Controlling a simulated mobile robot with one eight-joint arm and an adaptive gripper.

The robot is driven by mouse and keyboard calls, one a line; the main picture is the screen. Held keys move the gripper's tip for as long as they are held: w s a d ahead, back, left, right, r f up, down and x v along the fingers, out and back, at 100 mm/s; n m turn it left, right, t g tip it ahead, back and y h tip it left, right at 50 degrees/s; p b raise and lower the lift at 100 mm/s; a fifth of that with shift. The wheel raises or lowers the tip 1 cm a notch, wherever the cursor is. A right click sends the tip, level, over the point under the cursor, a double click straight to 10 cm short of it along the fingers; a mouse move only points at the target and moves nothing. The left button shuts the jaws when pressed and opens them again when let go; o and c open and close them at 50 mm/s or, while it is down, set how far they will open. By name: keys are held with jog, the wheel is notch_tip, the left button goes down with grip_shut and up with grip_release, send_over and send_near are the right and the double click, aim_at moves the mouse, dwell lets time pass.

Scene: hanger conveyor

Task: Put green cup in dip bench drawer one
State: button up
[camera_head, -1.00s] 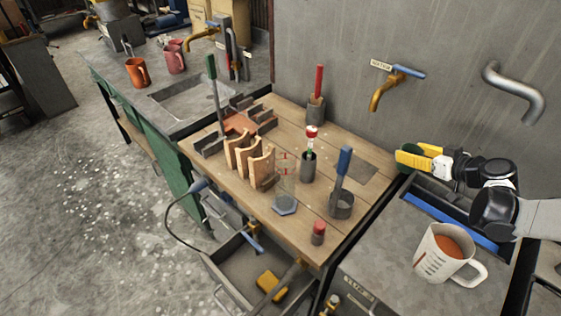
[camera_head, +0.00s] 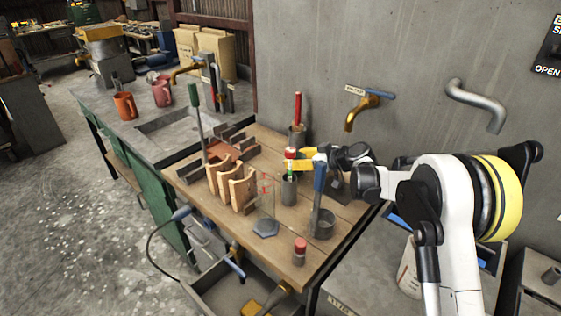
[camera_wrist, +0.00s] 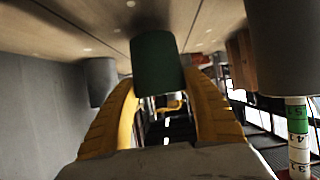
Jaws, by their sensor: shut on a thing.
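In the wrist view, the green cup (camera_wrist: 158,62), a dark green cylinder, sits between the two yellow fingers of my gripper (camera_wrist: 165,85), which is shut on it. In the head view, my gripper (camera_head: 303,162) is over the wooden bench (camera_head: 268,215), close to the upright red-and-white-topped tool. I cannot make out the green cup there. A drawer (camera_head: 215,300) stands pulled out below the bench's front; its number is not readable, and a yellow object (camera_head: 262,303) lies in it.
Upright tools stand in grey holders, including a blue-handled one (camera_head: 320,178) and a red one (camera_head: 298,108). A wooden rack (camera_head: 232,185) and a red-topped cylinder (camera_head: 300,250) are on the bench. A hose (camera_head: 150,255) hangs in front. A white jug (camera_head: 408,272) is partly hidden by my arm.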

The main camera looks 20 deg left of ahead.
jog(key=shift+w+a, duration=0.25)
jog(key=shift+a, duration=0.3)
jog(key=shift+w+a, duration=0.2)
jog(key=shift+a, duration=0.35)
jog(key=a, duration=0.1)
jog(key=w+a+b, duration=0.1)
jog(key=a, duration=0.2)
jog(key=shift+w+f+b, duration=0.1)
jog(key=shift+w+b, duration=0.15)
jog(key=shift+b, duration=0.15)
jog(key=shift+f+b, duration=0.5)
jog(key=shift+f, duration=0.2)
jog(key=shift+d+r, duration=0.1)
jog(key=shift+d, duration=0.05)
jog(key=o, duration=1.2)
jog(key=shift+c, duration=0.2)
